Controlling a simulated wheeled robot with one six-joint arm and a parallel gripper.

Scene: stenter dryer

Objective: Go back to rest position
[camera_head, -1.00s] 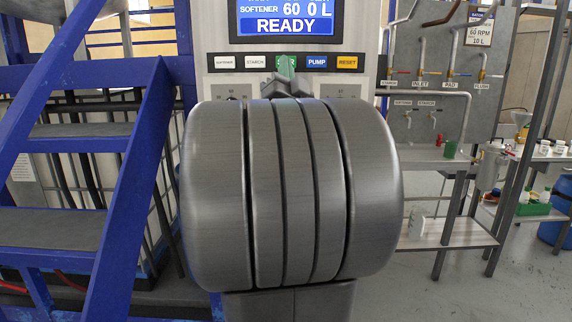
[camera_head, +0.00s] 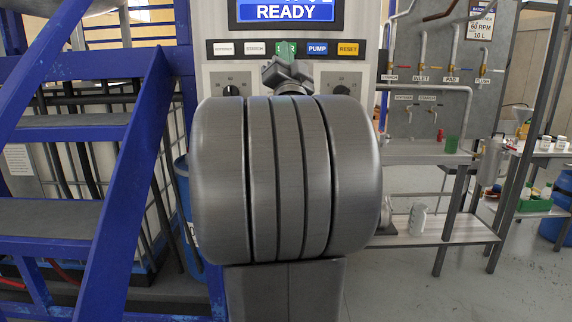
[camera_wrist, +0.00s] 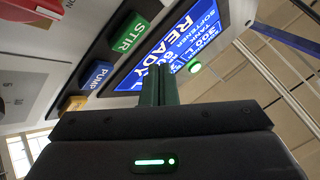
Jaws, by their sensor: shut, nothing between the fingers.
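My gripper (camera_wrist: 160,88) shows in the wrist view as dark green fingers together with nothing between them. It is in front of the control panel, with the blue READY screen (camera_wrist: 185,40) behind it. The green STIR button (camera_wrist: 130,33) is to its left in that view. In the head view my arm's large grey links fill the middle, and the gripper (camera_head: 287,52) is mostly hidden behind them near the row of buttons. The READY screen (camera_head: 290,11) is above it. I cannot tell whether the fingers touch the panel.
Blue stairs (camera_head: 135,170) stand close on the left. A PUMP button (camera_head: 317,49) and RESET button (camera_head: 348,49) are right of the gripper. Grey floor (camera_head: 400,290) is open at front right.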

